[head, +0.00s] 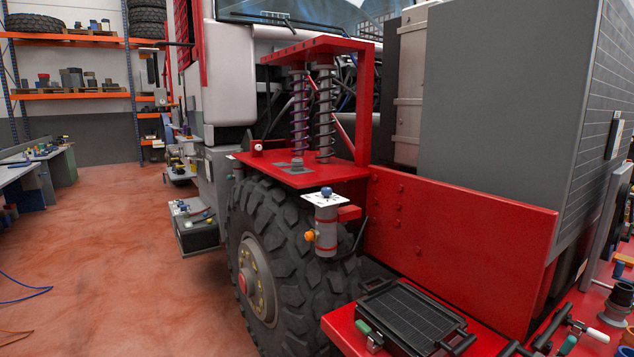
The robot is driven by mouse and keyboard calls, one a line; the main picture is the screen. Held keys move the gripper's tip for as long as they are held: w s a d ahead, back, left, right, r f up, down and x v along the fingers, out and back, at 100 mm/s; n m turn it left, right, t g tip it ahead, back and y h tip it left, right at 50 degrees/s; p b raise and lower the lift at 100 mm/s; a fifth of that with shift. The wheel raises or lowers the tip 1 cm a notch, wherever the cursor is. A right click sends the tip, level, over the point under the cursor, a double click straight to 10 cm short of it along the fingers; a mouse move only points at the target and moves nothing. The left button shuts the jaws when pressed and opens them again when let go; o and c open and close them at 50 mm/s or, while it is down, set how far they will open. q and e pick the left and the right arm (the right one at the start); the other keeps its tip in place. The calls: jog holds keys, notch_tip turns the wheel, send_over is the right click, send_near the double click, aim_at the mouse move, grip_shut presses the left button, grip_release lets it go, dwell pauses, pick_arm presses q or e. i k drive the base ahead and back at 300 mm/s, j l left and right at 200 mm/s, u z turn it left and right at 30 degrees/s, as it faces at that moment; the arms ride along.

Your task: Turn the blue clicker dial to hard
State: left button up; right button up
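The blue clicker dial (326,191) is a small round knob on a white marked plate (325,201). The plate caps an upright grey reservoir cylinder (326,232) with red bands, beside the big front tyre. The marks on the plate are too small to read, so the dial's setting cannot be told. An orange knob (309,236) sticks out of the cylinder's left side. Neither of my grippers is in view, and nothing touches the dial.
A red bracket with two coil springs (323,115) stands behind and above the dial. The large tyre (275,255) is beside and below it. A black ribbed case (410,320) lies on a red ledge at lower right. Open floor (120,250) spreads on the left.

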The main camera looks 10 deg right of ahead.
aim_at(326, 192)
jog(key=i+j+z, duration=0.4)
jog(key=i+j, duration=1.05)
